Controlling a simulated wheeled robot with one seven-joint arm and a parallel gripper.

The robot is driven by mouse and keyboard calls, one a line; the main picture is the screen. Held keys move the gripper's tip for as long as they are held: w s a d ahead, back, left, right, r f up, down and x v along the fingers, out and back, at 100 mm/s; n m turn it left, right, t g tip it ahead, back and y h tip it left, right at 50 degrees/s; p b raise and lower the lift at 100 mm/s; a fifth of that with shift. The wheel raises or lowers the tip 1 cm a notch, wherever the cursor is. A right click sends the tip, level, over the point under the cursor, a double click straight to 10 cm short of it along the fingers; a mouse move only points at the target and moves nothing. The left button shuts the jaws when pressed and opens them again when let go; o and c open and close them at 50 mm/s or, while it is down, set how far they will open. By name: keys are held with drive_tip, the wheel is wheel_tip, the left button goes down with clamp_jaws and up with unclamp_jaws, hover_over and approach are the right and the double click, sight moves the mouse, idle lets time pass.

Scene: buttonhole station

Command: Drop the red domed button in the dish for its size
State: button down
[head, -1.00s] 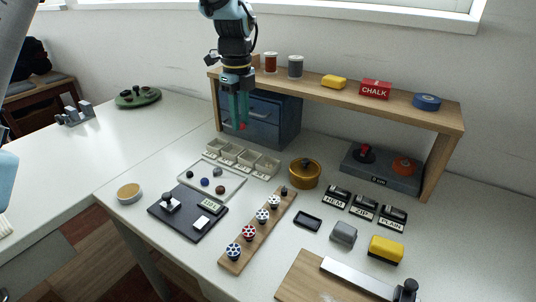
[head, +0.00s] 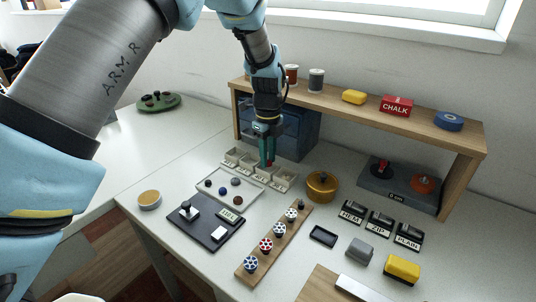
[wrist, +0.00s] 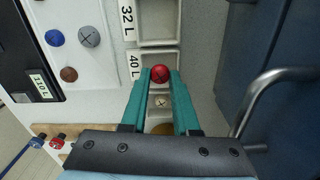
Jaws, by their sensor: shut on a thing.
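The red domed button (wrist: 160,73) is held between the fingertips of my gripper (wrist: 160,78), which is shut on it. In the wrist view it appears above the dish labelled 40 L (wrist: 171,56); how high above cannot be told. A pale button with a cross mark (wrist: 161,101) shows between my fingers, lower in that view. The dish labelled 32 L (wrist: 158,42) is beside it. In the head view my gripper (head: 267,163) points down over the right part of the row of pale dishes (head: 284,181), and its fingers hide part of them.
A white tray (head: 254,199) with several loose buttons lies in front of the dishes. A brass pot (head: 321,187) stands right of them. A blue drawer cabinet (head: 300,138) and wooden shelf (head: 362,111) rise close behind. A button board (head: 259,256) lies in front.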

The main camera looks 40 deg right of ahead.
drive_tip(key=shift+f+b, duration=0.3)
drive_tip(key=shift+f, duration=0.2)
drive_tip(key=shift+f, duration=0.1)
drive_tip(key=shift+a, duration=0.1)
drive_tip(key=c, duration=1)
unclamp_jaws()
drive_tip(key=o, duration=0.3)
drive_tip(key=shift+s+a+f, duration=0.1)
drive_tip(key=shift+a+f, duration=0.05)
drive_tip(key=shift+f, duration=0.1)
drive_tip(key=shift+o, duration=0.2)
drive_tip(key=shift+r, duration=0.1)
wheel_tip(320, 180, up, 14)
drive_tip(key=b, duration=0.1)
drive_tip(key=shift+d+f, duration=0.2)
drive_tip(key=shift+d, duration=0.05)
